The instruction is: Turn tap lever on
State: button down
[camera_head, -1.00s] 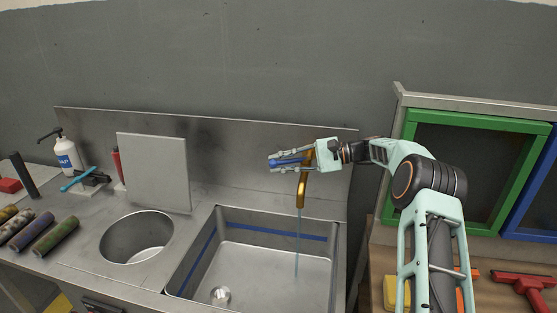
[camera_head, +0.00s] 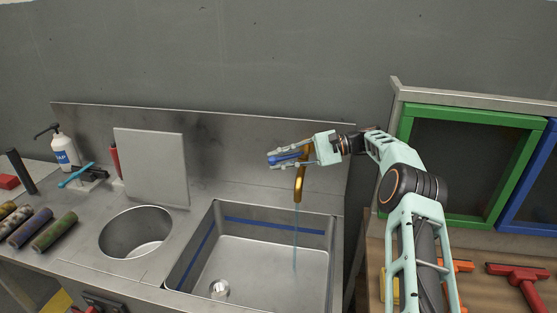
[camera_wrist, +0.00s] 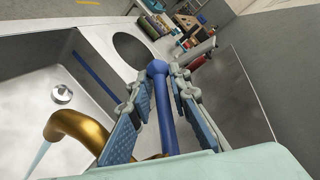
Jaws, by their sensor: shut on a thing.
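The brass tap (camera_head: 299,184) stands at the back of the sink, and a thin stream of water (camera_head: 295,235) runs from its spout into the basin. In the wrist view the tap (camera_wrist: 78,128) curves at lower left. The blue tap lever (camera_head: 284,156) sticks out to the left above the tap. My gripper (camera_head: 272,157) is shut on the lever, its fingers along both sides. The wrist view shows the lever (camera_wrist: 162,105) with its round knob between the fingertips (camera_wrist: 160,80). The lever's base is partly hidden by my gripper.
The steel sink basin (camera_head: 222,254) is below, with a round bin hole (camera_head: 136,232) to its left. A grey panel (camera_head: 152,166) stands upright behind the hole. A soap bottle (camera_head: 62,152) is at far left. Green-framed cabinet (camera_head: 470,116) stands at right.

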jog(key=c, duration=2)
grip_release()
jog(key=shift+r, duration=0.1)
notch_tip(320, 180, up, 9)
jog(key=shift+s+d+f, duration=0.1)
jog(key=shift+f, duration=0.1)
jog(key=shift+r, duration=0.7)
jog(key=shift+c, duration=0.2)
